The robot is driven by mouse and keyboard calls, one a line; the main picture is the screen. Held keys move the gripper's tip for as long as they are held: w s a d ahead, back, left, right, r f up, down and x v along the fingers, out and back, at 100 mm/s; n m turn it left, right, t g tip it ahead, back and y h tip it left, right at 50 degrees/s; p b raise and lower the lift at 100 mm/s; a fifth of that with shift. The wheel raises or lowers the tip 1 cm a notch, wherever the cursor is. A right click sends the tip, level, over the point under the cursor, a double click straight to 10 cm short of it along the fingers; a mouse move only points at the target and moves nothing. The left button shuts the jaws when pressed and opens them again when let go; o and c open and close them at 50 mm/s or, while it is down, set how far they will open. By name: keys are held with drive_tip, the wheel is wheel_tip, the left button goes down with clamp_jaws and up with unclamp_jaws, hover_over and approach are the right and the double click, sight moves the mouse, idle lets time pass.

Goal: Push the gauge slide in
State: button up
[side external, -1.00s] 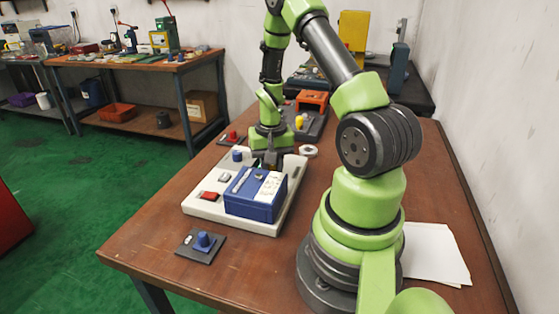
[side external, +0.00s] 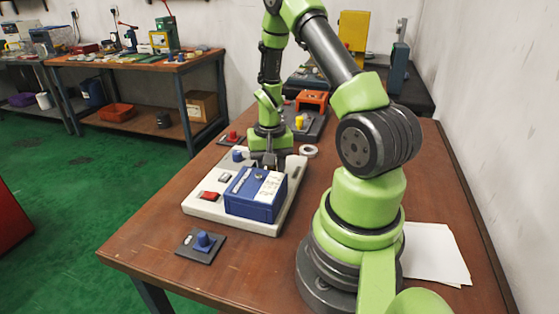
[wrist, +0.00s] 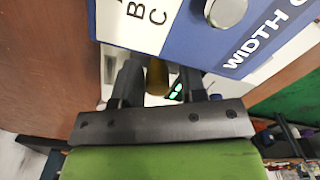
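The gauge is a blue box (side external: 250,208) with a white label and metal parts on top, standing on a pale panel (side external: 200,208). In the wrist view its blue face (wrist: 275,20) shows at the top, with part of the word WIDTH, the letters B and C, and a round silver knob (wrist: 226,10). My gripper (side external: 268,165) is low at the box's far end. In the wrist view its two dark fingers (wrist: 158,82) are apart, with a brass-coloured part (wrist: 157,76) visible between them. I cannot tell whether they touch it. The slide itself is not clearly visible.
A red switch (side external: 210,196) and a blue knob (side external: 238,155) are on the panel. A dark plate with a blue knob (side external: 204,241) lies in front. A white ring (side external: 309,151) lies right of my gripper. Paper sheets (side external: 437,255) lie at right. The front tabletop is mostly clear.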

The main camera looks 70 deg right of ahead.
drive_tip(key=shift+d, duration=0.1)
idle(0.3)
drive_tip(key=shift+r, duration=3.5)
drive_tip(key=shift+r, duration=0.1)
drive_tip(key=a+r+n+t, duration=0.5)
drive_tip(key=a+r, duration=1.1)
drive_tip(key=s+a+r+n+t+y, duration=0.2)
drive_tip(key=s+a+r+n, duration=0.1)
drive_tip(key=s+a, duration=0.2)
drive_tip(key=shift+s+a+r, duration=0.15)
drive_tip(key=shift+s+a, duration=0.25)
drive_tip(key=shift+s, duration=0.2)
